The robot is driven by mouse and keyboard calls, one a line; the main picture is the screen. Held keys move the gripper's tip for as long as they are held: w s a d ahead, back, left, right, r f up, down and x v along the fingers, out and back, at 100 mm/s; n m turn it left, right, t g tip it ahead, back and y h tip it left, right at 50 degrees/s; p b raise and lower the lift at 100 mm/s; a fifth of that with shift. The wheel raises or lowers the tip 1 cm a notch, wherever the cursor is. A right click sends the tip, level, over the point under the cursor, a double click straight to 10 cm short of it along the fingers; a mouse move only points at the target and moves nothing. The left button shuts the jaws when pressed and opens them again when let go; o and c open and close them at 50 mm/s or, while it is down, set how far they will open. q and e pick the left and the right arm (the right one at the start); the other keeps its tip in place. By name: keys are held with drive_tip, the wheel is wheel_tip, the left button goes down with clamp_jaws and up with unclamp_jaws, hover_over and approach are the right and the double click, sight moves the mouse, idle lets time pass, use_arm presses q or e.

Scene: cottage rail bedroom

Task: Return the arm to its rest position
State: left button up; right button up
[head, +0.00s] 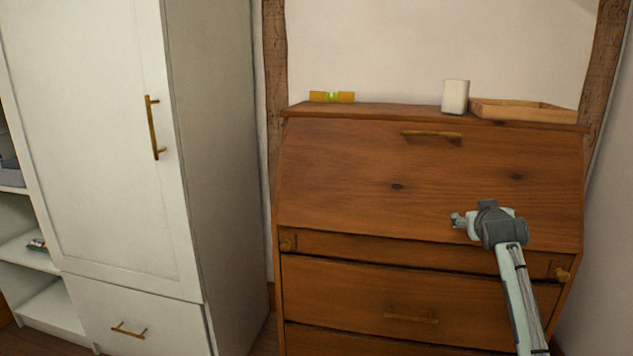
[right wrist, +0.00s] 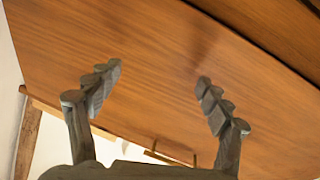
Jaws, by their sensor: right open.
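My right arm comes in from the lower right of the head view, and its gripper (head: 458,220) is in front of the wooden bureau's slanted front (head: 350,180). In the right wrist view the two dark fingers of my right gripper (right wrist: 158,90) are spread apart with nothing between them. The bureau's wood fills most of that view behind the fingers. I cannot tell whether they touch the wood. My left gripper is not in view.
On the bureau top are a yellow spirit level (head: 331,97), a white cup-like object (head: 455,96) and a wooden tray (head: 520,110). The bureau has a brass front handle (head: 432,134) and drawers below. A white wardrobe (head: 100,130) stands left, with open shelves (head: 30,250) beyond it.

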drive_tip(key=shift+n+g+y, duration=0.3)
drive_tip(key=shift+n+y, duration=0.1)
drive_tip(key=a+f, duration=0.1)
drive_tip(key=f, duration=0.1)
drive_tip(key=s+f, duration=0.1)
drive_tip(key=f, duration=0.1)
drive_tip(key=a+f, duration=0.1)
drive_tip(key=f, duration=0.1)
drive_tip(key=shift+s+a+f, duration=0.3)
drive_tip(key=shift+a+f, duration=0.05)
drive_tip(key=shift+f, duration=0.05)
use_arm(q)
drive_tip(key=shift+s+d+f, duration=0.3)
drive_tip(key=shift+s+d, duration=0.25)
use_arm(e)
drive_tip(key=shift+f, duration=0.1)
drive_tip(key=shift+a, duration=0.1)
